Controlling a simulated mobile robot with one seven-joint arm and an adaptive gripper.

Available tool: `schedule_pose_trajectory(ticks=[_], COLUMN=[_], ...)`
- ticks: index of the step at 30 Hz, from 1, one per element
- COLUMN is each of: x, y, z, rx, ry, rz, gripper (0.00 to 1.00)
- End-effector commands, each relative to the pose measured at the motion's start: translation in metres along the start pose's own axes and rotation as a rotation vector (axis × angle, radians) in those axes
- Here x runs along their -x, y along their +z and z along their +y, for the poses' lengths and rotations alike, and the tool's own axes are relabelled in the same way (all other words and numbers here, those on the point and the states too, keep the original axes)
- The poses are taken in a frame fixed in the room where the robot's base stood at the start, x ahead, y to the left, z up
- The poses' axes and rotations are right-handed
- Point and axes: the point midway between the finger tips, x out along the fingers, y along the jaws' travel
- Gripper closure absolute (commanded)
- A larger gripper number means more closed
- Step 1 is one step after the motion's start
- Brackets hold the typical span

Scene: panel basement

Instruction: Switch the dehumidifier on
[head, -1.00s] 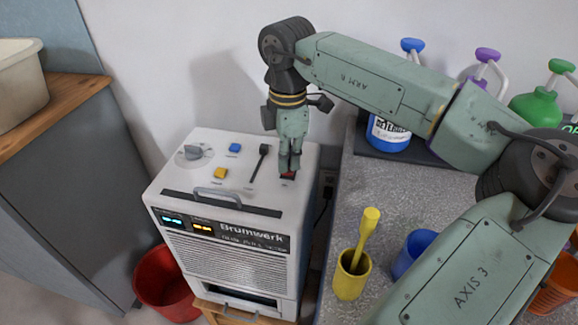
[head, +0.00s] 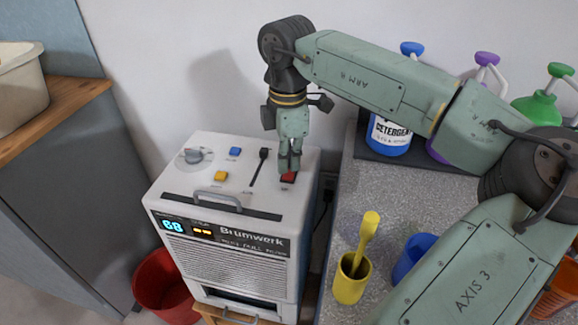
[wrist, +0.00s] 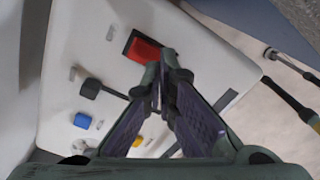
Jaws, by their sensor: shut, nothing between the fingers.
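The dehumidifier (head: 240,205) is a white box marked Brumwerk with controls on its top. Its left display (head: 173,226) shows lit cyan digits that look like 68 or 60, and an amber display (head: 203,232) beside it is lit. A red rocker switch (head: 289,178) sits at the top's right side and also shows in the wrist view (wrist: 143,49). My gripper (head: 289,168) is shut and empty, pointing down right at the red switch. In the wrist view the fingertips (wrist: 167,68) overlap the switch's edge; I cannot tell whether they touch it.
The top also has a grey dial (head: 193,156), a blue button (head: 235,151), a yellow button (head: 221,175), a black slider lever (head: 263,154) and a handle (head: 217,196). A yellow cup (head: 350,283) and detergent bottle (head: 389,134) stand on the right counter. A red bucket (head: 165,283) is below left.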

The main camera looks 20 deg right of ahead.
Motion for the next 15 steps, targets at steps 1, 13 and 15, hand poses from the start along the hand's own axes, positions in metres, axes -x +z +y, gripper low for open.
schedule_pose_trajectory(ticks=[1,13,15], x=[0.007,0.039,0.045], y=[0.000,0.000,0.000], z=[0.000,0.000,0.000], rx=[-0.001,0.000,0.000], ry=[0.000,0.000,0.000], rz=[-0.001,-0.001,-0.001], gripper=[1.00,1.00,1.00])
